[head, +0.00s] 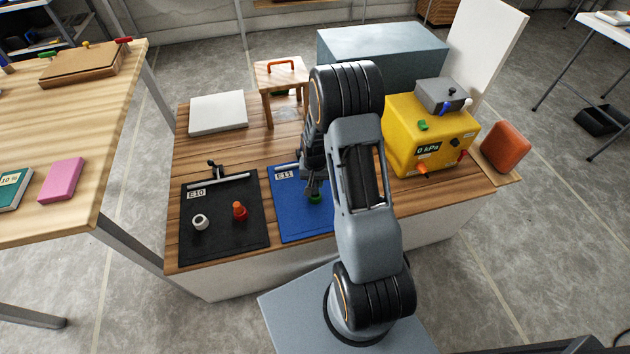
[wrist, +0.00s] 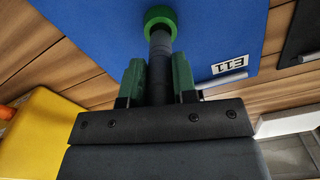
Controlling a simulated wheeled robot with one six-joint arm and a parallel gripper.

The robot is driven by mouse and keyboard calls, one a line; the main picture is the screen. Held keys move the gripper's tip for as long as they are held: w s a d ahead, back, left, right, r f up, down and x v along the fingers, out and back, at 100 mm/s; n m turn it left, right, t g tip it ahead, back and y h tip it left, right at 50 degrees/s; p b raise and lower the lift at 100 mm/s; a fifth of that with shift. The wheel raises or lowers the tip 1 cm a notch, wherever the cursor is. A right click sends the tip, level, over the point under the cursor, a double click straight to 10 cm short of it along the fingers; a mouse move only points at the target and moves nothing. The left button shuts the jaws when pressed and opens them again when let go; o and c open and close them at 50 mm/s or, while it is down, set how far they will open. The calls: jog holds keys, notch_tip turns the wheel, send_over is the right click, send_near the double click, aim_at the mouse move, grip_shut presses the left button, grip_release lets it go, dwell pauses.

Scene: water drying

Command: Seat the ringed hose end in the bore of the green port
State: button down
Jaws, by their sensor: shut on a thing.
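The green port (head: 316,198) is on the blue mat marked E11, partly hidden by my arm in the head view. In the wrist view, the green port (wrist: 151,14) shows as a round green rim at the top. My gripper (wrist: 159,70) has green finger pads and is shut on a dark grey hose piece (wrist: 160,48). The hose end points at the port and overlaps its rim in the wrist view. I cannot tell how deep it sits in the bore, or see its ring clearly. My gripper (head: 313,180) is right above the port in the head view.
A black mat (head: 225,240) marked E10 holds a white ring (head: 200,222) and a red-orange fitting (head: 239,211). A yellow box (head: 405,160) with a gauge reading 0 kPa stands right of my arm. A small stool (head: 280,75) and a white slab (head: 218,113) are behind.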

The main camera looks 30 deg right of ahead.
aim_at(315, 187)
jog(key=shift+f+b, duration=1.5)
jog(key=shift+f, duration=0.4)
jog(key=c, duration=0.8)
grip_release()
jog(key=shift+r, duration=0.15)
notch_tip(315, 187, up, 14)
jog(key=p, duration=0.3)
jog(key=shift+f, duration=0.2)
